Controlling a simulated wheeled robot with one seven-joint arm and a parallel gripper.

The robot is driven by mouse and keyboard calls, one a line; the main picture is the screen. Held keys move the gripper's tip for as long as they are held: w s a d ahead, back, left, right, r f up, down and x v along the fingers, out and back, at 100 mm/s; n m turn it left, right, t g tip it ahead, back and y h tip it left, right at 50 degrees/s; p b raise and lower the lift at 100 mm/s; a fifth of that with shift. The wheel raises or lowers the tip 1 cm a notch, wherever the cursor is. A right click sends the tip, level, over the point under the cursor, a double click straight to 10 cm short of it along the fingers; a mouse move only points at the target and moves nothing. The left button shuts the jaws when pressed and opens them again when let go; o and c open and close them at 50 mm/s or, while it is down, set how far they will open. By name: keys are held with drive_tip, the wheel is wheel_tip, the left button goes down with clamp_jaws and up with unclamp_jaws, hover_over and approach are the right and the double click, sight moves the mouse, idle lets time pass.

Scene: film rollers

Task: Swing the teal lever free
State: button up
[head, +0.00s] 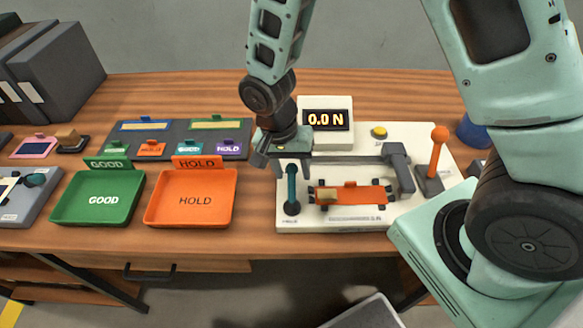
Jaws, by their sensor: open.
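The teal lever (292,186) stands upright at the left end of a white test fixture (340,224) on the wooden table. It has a dark round foot at its base. My gripper (292,170) is open, pointing down at the top of the lever, with a finger on either side of it in this view. I cannot tell whether the fingers touch it. An orange strip (350,194) lies on the fixture to the right of the lever, held in a dark frame.
A display (326,119) reading 0.0 N stands behind the fixture. An orange-knobbed lever (438,152) and dark clamp (398,166) stand to the right, with a yellow button (379,132) behind. A green GOOD tray (98,198) and orange HOLD tray (190,198) lie left.

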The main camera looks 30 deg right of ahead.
clamp_jaws()
